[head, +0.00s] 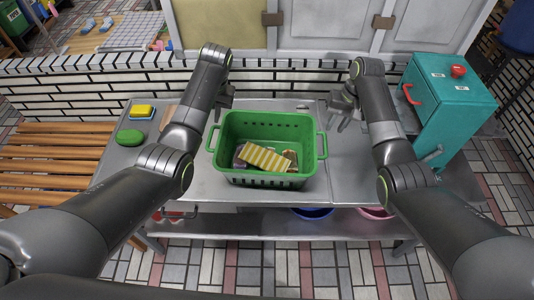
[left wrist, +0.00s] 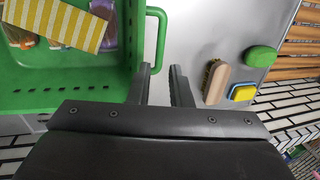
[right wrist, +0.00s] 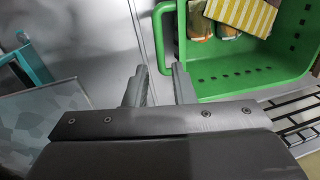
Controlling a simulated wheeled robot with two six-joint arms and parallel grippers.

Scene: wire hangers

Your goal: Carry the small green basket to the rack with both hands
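The green basket (head: 268,122) stands upright on the metal table, with a handle at each side. It holds a yellow-and-white striped cloth (head: 265,158) and several small items partly hidden beneath it. My left gripper (head: 222,100) is open beside the basket's left handle; in the left wrist view its fingertips (left wrist: 161,70) are close to the handle (left wrist: 163,38). My right gripper (head: 342,108) is open beside the right handle; in the right wrist view the handle (right wrist: 157,38) reaches down near the gap between the fingertips (right wrist: 160,70). No rack is clearly identifiable.
A teal box (head: 450,100) with red knob and handle stands at the table's right end. A green oval piece (head: 129,137), a yellow sponge (head: 141,111) and a brush (left wrist: 216,82) lie left of the basket. A slatted wooden bench (head: 50,153) is at far left.

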